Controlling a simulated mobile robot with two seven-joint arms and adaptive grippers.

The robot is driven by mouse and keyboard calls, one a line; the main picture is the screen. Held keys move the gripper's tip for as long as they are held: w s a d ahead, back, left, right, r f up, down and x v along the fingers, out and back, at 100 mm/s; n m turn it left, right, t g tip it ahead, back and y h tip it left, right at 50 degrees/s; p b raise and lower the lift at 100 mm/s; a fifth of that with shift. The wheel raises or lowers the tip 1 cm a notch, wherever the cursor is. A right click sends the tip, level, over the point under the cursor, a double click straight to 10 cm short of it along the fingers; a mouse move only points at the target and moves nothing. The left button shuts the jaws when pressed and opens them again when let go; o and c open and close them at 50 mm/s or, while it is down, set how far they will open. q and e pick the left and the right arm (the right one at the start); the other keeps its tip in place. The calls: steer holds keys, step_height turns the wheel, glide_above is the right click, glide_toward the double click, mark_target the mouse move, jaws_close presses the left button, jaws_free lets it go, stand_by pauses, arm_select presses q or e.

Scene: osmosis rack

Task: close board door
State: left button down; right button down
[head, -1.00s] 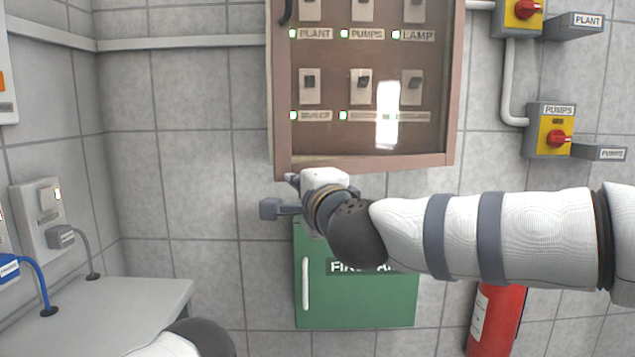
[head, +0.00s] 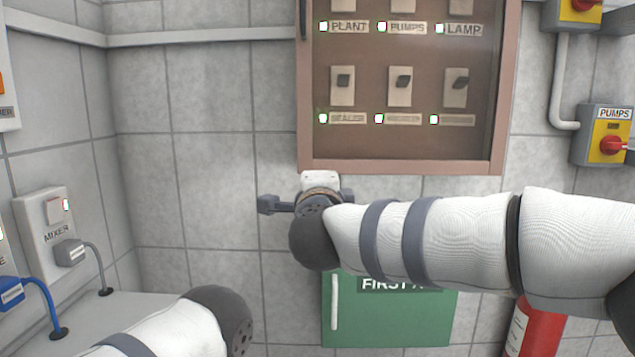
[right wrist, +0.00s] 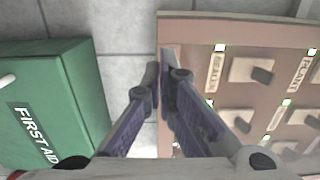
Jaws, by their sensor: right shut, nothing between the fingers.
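The board (head: 400,167) is a brown-framed wall cabinet with several labelled switches and green lights behind a clear pane, in the upper middle of the head view. A dark handle (head: 303,18) shows at its upper left edge. The door looks flush or nearly so; I cannot tell if a gap remains. My left gripper is not in view.
A green first aid box (head: 385,318) hangs below the board, partly behind my right arm. A red extinguisher (head: 538,332) is at lower right. Yellow switch boxes (head: 602,122) are on the right wall. A mixer socket (head: 45,215) is at left. Tiled wall left of the board is clear.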

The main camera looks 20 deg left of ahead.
steer(key=shift+s, duration=0.1)
steer(key=v, duration=1.2)
steer(key=d+f+n+g+h, duration=0.1)
steer(key=d+f+n+g, duration=0.3)
steer(key=f, duration=0.9)
steer(key=d+f+n+g, duration=0.1)
steer(key=d+f, duration=0.5)
steer(key=f, duration=0.8)
steer(key=s+d+f+n+g+h, duration=0.1)
steer(key=s+d+f+n+g, duration=0.1)
steer(key=s+d+f, duration=0.3)
steer(key=s+d+f+n+g+h, duration=0.1)
steer(key=s+d+f+g, duration=0.15)
steer(key=s+f, duration=0.35)
steer(key=s+d+f+n+g+h, duration=0.1)
steer(key=s+d+f+n+g, duration=0.25)
steer(key=s+d+f, duration=0.6)
steer(key=s+d+n+g+h, duration=0.1)
steer(key=s+d+g, duration=0.2)
steer(key=s+d, duration=0.3)
steer(key=s+d+f+g+h, duration=0.1)
steer(key=s+d+g, duration=0.2)
steer(key=s, duration=1.1)
steer(key=d, duration=0.3)
steer(key=shift+s+d+n+h, duration=0.25)
steer(key=shift+d+n+h, duration=0.1)
steer(key=shift+h, duration=0.05)
steer(key=shift+f, duration=0.15)
